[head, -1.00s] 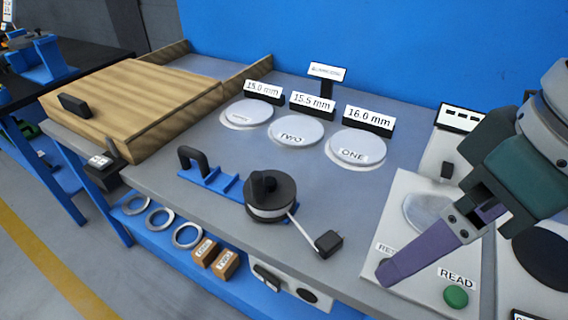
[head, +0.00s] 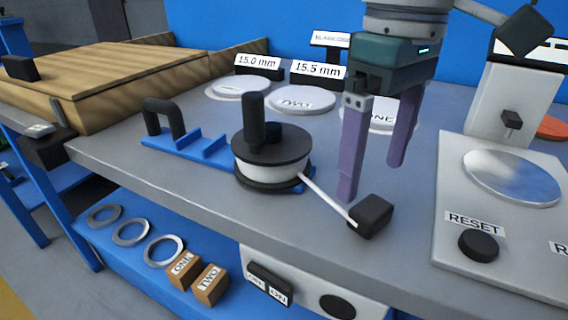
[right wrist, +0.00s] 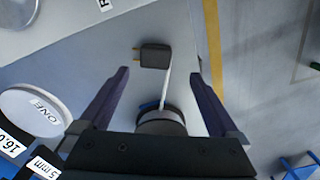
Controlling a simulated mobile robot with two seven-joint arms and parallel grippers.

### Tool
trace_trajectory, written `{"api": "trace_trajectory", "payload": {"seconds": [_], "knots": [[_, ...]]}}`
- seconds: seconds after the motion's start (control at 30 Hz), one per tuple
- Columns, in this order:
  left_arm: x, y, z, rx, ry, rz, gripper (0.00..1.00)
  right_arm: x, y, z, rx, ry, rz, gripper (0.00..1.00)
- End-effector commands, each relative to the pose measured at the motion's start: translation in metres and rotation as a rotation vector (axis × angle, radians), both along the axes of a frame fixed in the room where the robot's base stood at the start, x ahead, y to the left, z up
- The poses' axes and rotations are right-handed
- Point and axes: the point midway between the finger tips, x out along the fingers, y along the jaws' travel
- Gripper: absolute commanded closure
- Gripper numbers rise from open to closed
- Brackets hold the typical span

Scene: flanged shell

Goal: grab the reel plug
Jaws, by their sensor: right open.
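The reel plug (head: 371,215) is a small dark block at the end of a white cord, near the bench's front edge. It also shows in the right wrist view (right wrist: 155,56), with two brass-coloured prongs. The cord runs to a dark reel (head: 270,160) with a white band and an upright handle, on a blue base. My right gripper (head: 370,180) is open and empty, fingers pointing down, just above and behind the plug. In the right wrist view the plug lies beyond the fingertips (right wrist: 158,78), between their lines. My left gripper is out of view.
A grey panel with a RESET button (head: 478,246) and a round plate (head: 511,178) stands right of the plug. White discs (head: 302,99) with size signs lie behind. A wooden board (head: 110,85) is at left. A lower shelf holds rings and small boxes.

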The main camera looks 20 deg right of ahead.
Motion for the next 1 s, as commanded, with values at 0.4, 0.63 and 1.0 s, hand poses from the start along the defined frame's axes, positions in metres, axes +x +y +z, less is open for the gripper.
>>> {"api": "trace_trajectory", "payload": {"seconds": [0.4, 0.63, 1.0], "knots": [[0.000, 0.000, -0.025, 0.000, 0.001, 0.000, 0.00, 0.002, -0.007, -0.060, 0.000, 0.000, 0.001, 0.03], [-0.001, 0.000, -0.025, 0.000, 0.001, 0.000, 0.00, 0.002, -0.007, -0.065, -0.001, -0.001, 0.002, 0.03], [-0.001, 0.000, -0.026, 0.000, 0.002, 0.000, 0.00, 0.002, -0.007, -0.064, -0.001, -0.001, 0.002, 0.35]]}}
